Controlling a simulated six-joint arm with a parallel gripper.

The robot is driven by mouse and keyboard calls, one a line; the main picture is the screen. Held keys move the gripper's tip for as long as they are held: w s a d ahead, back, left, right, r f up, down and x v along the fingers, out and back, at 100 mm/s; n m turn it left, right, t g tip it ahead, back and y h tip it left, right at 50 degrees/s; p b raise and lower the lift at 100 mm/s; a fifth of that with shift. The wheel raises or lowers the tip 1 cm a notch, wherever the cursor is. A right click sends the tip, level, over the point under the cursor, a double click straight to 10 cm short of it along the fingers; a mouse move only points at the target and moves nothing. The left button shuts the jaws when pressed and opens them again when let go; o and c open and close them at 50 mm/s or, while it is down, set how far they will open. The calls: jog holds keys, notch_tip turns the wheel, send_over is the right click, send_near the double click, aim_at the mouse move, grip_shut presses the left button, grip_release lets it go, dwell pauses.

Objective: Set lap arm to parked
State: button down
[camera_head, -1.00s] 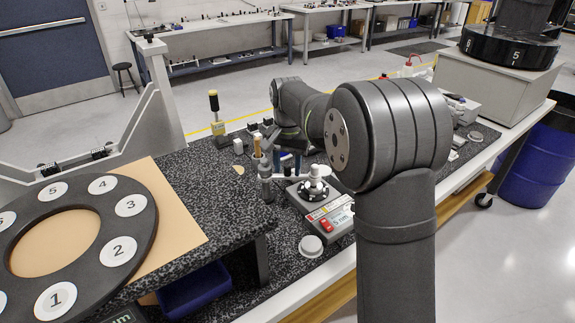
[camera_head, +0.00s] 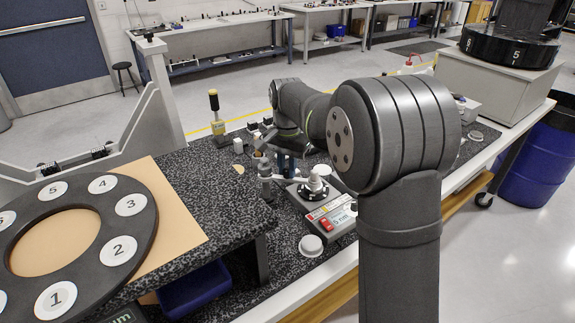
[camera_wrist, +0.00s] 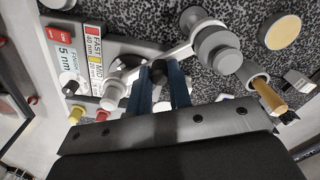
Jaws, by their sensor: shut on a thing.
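The lap arm (camera_wrist: 180,52) shows in the wrist view as a pale bar running from a round grey post (camera_wrist: 215,48) towards a white cylinder at the labelled unit. My gripper (camera_wrist: 160,84) has blue fingers closed on either side of a dark knob (camera_wrist: 158,70) beside the bar. In the head view the pale bar (camera_head: 291,182) lies between the grey post (camera_head: 265,172) and the white spindle (camera_head: 315,183) on the grey machine (camera_head: 333,212). My gripper (camera_head: 286,166) is just behind the bar there. Its fingers partly hide the knob. I cannot see any parked mark.
A yellow-faced disc (camera_wrist: 280,31) lies beyond the post. The numbered ring (camera_head: 140,235) is at the left.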

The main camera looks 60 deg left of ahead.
jog(key=shift+s+d+m, duration=0.25)
jog(key=shift+s+m, duration=0.45)
jog(key=shift+m, duration=0.75)
jog(key=shift+s+d+m, duration=0.3)
jog(key=shift+s+m, duration=0.45)
jog(key=shift+m, duration=0.65)
jog(key=shift+s+d+m, duration=0.25)
jog(key=shift+s+m, duration=0.45)
jog(key=shift+m, duration=0.75)
jog(key=c, duration=1.3)
grip_release()
notch_tip(320, 180, up, 18)
jog(key=shift+f, duration=0.25)
notch_tip(320, 180, down, 18)
jog(key=shift+r, duration=0.25)
